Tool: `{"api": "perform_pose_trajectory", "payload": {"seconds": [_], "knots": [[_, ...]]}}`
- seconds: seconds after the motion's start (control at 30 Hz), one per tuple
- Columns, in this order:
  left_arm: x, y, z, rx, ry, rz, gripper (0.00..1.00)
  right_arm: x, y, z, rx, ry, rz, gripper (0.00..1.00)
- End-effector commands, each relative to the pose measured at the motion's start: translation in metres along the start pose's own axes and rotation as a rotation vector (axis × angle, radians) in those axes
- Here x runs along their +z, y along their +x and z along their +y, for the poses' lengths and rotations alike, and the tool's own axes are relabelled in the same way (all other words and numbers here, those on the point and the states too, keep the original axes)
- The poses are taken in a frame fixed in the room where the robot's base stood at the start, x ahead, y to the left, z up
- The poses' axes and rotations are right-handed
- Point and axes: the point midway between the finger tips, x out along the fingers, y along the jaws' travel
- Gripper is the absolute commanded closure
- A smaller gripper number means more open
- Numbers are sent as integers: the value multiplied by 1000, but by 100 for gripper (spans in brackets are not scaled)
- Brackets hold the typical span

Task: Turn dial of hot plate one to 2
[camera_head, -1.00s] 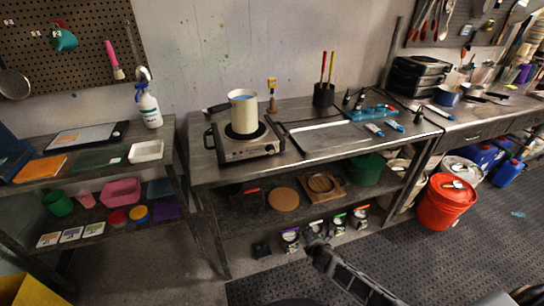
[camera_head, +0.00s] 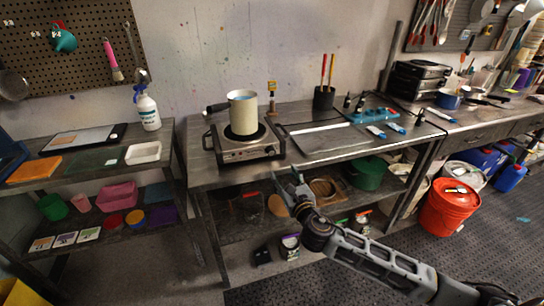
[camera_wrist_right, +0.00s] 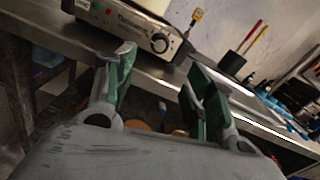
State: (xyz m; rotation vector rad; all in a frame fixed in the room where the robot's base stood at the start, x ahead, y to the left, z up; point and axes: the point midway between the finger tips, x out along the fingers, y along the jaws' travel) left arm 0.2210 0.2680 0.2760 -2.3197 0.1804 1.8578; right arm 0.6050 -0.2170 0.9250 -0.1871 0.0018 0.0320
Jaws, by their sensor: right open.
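The hot plate (camera_head: 232,151) is a silver box on the steel table, with a cream pot (camera_head: 243,113) on its burner. Its dial (camera_head: 269,150) is on the right of the front panel. In the right wrist view the dial (camera_wrist_right: 160,43) is a round knob with a dark face; its setting is too small to read. My right gripper (camera_head: 290,180) is in front of the table edge, below and right of the dial, apart from it. In the right wrist view its green-padded fingers (camera_wrist_right: 155,92) are spread and empty. My left gripper is not in view.
A metal tray (camera_head: 318,140) lies right of the hot plate, near a dark cup (camera_head: 324,98) with red and yellow tools. The table's lower shelf (camera_head: 235,228) holds several items, including a green bowl (camera_head: 366,173). An orange bucket (camera_head: 448,207) stands on the floor at right.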

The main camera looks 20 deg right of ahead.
Motion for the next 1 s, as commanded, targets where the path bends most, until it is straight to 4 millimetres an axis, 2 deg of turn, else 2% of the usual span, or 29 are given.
{"api": "perform_pose_trajectory", "payload": {"seconds": [0.57, 1.0], "knots": [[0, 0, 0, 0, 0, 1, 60, 3, 3, 0, 1, -11, -6, 46], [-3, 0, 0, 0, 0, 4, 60, 3, 36, 0, 0, -9, -7, 46]]}}
